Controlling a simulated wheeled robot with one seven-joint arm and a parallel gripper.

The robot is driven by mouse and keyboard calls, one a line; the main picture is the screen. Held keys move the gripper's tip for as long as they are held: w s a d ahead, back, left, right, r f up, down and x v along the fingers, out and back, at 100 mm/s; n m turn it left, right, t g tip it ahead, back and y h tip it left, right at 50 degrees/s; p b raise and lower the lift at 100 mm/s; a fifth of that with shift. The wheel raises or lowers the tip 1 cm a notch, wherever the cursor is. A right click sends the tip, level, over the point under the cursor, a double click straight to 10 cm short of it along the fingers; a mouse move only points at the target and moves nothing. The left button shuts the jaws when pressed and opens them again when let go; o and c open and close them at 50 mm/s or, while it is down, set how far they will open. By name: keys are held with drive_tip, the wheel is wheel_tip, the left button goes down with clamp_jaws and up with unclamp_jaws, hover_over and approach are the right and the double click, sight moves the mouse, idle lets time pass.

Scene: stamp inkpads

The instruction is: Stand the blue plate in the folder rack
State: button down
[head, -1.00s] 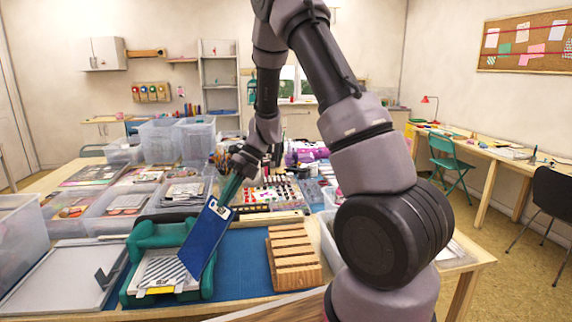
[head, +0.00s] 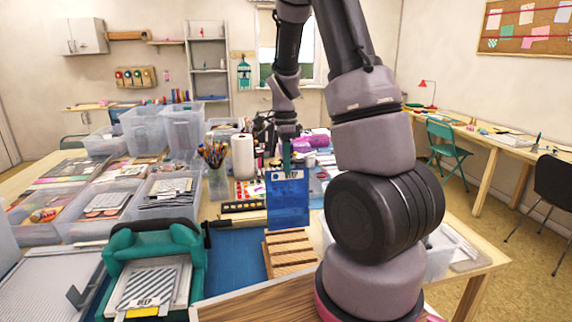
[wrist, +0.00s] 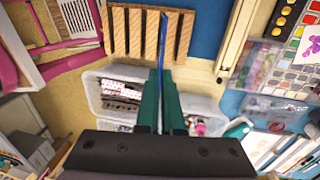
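The blue plate (head: 288,203) hangs upright from my gripper (head: 287,160), with a pale label at its top edge. In the wrist view the plate (wrist: 162,32) shows edge-on as a thin blue line between the green fingers of my gripper (wrist: 161,105), which are shut on it. The wooden folder rack (head: 290,258) lies on the blue mat, its slats and slots facing up. The plate is in front of or above the rack's far part in the head view. In the wrist view it lines up over the rack (wrist: 120,32). Whether its lower edge touches the rack is unclear.
Clear bins (head: 170,190) and a pen cup (head: 218,180) stand behind. A paper roll (head: 242,157) is upright behind the plate.

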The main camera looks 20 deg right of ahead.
sight(287, 184)
drive_tip(key=shift+s+a+f, duration=0.1)
drive_tip(key=shift+s+f, duration=0.15)
drive_tip(key=shift+f, duration=1.35)
drive_tip(key=shift+s+a+f, duration=0.1)
drive_tip(key=shift+s+f, duration=0.1)
drive_tip(key=shift+f, duration=1.4)
drive_tip(key=shift+s+f, duration=0.25)
drive_tip(key=shift+f, duration=1.35)
drive_tip(key=c, duration=1)
unclamp_jaws()
drive_tip(key=shift+w+r, duration=0.2)
drive_tip(key=shift+r, duration=1.05)
drive_tip(key=shift+w+r, duration=0.15)
drive_tip(key=shift+r, duration=1.1)
